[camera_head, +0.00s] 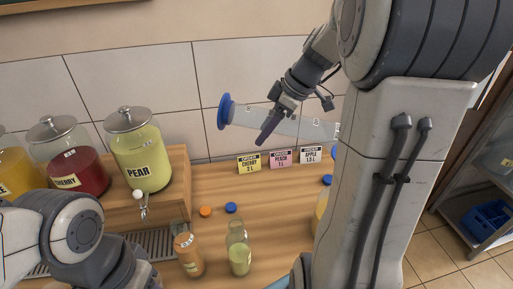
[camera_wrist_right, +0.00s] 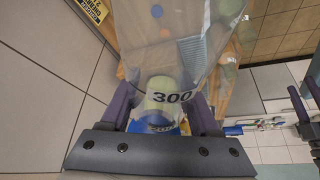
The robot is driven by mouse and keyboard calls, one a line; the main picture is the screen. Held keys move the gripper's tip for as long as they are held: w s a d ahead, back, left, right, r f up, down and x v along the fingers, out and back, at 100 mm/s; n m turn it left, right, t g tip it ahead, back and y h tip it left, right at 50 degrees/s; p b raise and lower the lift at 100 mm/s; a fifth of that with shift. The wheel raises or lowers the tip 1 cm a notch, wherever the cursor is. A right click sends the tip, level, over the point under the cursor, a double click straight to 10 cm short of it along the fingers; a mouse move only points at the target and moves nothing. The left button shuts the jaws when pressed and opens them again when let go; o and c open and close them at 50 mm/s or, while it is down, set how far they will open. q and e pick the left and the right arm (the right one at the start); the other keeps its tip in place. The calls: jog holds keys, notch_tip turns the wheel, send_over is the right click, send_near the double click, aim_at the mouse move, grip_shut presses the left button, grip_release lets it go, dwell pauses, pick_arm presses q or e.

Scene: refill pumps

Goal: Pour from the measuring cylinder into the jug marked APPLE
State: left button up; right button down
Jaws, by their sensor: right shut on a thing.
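The clear measuring cylinder (camera_head: 299,127) has a blue base (camera_head: 224,111) and lies nearly level in the air in the head view. Its base end is at the left, slightly higher, and its other end passes behind my right arm. My right gripper (camera_head: 272,122) is shut on the cylinder. In the right wrist view the cylinder (camera_wrist_right: 172,97) shows a "300" mark between the fingers (camera_wrist_right: 163,105). The jug marked APPLE cannot be made out; a yellowish sliver (camera_head: 320,208) shows beside my right arm. My left gripper is not in view; only its arm shows.
Order cards for CHERRY (camera_head: 249,164), PEACH (camera_head: 281,159) and APPLE (camera_head: 311,153) stand along the wall. A PEAR dispenser (camera_head: 140,155) and a CHERRY dispenser (camera_head: 68,160) stand at left. An orange-brown bottle (camera_head: 188,254) and a green bottle (camera_head: 239,250) stand in front.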

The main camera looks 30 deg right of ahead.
aim_at(269, 118)
jog(key=shift+r, duration=0.1)
jog(key=shift+d+r+t+y+b, duration=0.1)
jog(key=shift+r+t+y+b, duration=0.25)
jog(key=shift+r, duration=0.35)
jog(key=shift+s, duration=0.1)
jog(key=shift+s+d+r+t+y+b, duration=0.1)
jog(key=shift+r+t+y+b, duration=0.2)
jog(key=shift+r, duration=0.4)
jog(key=shift+r, duration=0.1)
